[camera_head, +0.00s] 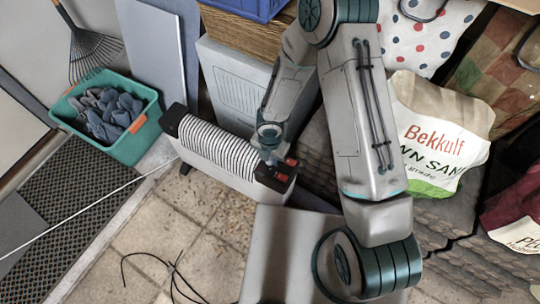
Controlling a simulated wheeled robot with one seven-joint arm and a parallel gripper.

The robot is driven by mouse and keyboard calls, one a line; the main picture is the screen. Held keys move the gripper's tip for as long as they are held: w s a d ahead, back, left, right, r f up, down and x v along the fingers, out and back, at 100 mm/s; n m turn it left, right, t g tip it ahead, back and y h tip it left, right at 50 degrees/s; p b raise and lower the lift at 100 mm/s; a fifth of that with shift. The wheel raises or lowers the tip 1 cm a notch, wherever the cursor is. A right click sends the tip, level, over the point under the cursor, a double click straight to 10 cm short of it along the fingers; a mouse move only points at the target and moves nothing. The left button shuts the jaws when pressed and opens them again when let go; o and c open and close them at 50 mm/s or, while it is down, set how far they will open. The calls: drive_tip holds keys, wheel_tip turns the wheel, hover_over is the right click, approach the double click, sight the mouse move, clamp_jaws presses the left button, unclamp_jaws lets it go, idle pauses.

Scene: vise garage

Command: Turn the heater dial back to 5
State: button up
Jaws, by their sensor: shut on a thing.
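The white heater (220,155) stands on the floor left of centre, with a ribbed top and black end caps. Its right end cap, the control end (277,178), carries small red parts (283,175). My gripper (270,158) reaches down onto this control end, beside the red parts. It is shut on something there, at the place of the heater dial. The dial itself is hidden by my gripper, and its number cannot be read.
A teal bin (145,143) of dark cloths stands left of the heater. A white cabinet (236,88) is behind it. A sand bag (440,135) lies to the right. Black cable (172,280) lies on the tiled floor in front, which is otherwise mostly clear.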

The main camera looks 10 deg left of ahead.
drive_tip(key=o, duration=1)
wheel_tip(320, 180, up, 14)
drive_tip(key=p, duration=0.6)
drive_tip(key=shift+f, duration=0.1)
